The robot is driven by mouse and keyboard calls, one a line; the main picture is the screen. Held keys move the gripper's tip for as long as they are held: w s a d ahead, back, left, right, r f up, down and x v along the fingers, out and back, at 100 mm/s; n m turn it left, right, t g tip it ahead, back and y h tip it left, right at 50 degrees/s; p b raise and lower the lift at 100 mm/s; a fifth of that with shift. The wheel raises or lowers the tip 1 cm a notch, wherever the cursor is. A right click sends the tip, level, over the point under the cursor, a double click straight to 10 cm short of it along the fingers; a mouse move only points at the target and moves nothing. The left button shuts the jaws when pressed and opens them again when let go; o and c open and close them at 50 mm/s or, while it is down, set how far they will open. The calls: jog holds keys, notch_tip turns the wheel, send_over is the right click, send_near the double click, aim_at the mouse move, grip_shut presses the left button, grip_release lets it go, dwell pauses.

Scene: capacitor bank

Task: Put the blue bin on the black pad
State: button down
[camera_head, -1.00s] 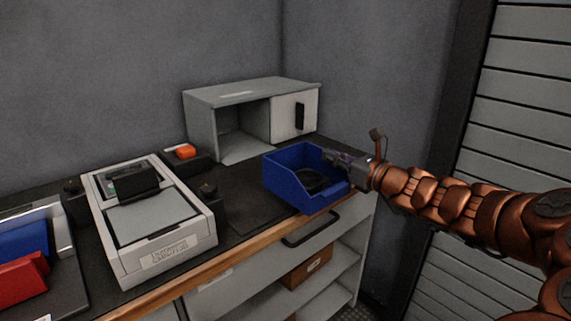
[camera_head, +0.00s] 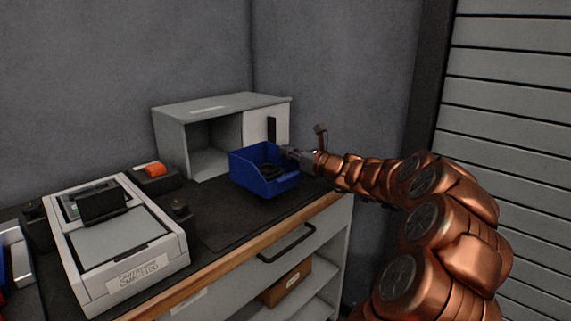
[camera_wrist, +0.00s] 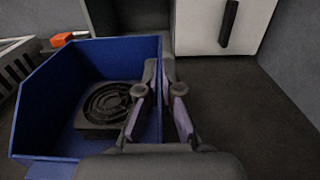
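The blue bin (camera_head: 262,179) is at the right part of the dark counter, in front of the grey cabinet. It holds a black round-grilled fan-like part (camera_wrist: 106,108). My gripper (camera_head: 287,152) is at the bin's right wall. In the wrist view my gripper's fingers (camera_wrist: 159,70) straddle that wall, one inside and one outside, closed on it. The bin looks about level; I cannot tell whether it touches the counter. A flat black pad (camera_head: 222,222) lies on the counter left of and in front of the bin, hard to tell from the dark top.
The open-fronted grey cabinet (camera_head: 222,104) stands close behind the bin. A white device (camera_head: 118,240) is to the left, with a small black block (camera_head: 179,210) beside it. An orange-topped black box (camera_head: 154,172) sits behind. A wooden edge (camera_head: 240,255) bounds the counter's front.

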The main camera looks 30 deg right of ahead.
aim_at(286, 161)
jog(key=f+b, duration=0.1)
jog(key=f, duration=0.1)
jog(key=w+f, duration=0.1)
jog(key=shift+w+d+f+b, duration=0.15)
jog(key=shift+w+f+b, duration=0.05)
jog(key=shift+f+b, duration=0.15)
jog(key=shift+r, duration=0.1)
jog(key=c, duration=1.3)
grip_release()
jog(key=shift+s, duration=0.15)
jog(key=p+v, duration=0.2)
jog(key=v, duration=0.9)
jog(key=shift+s+d, duration=0.15)
jog(key=shift+s, duration=0.25)
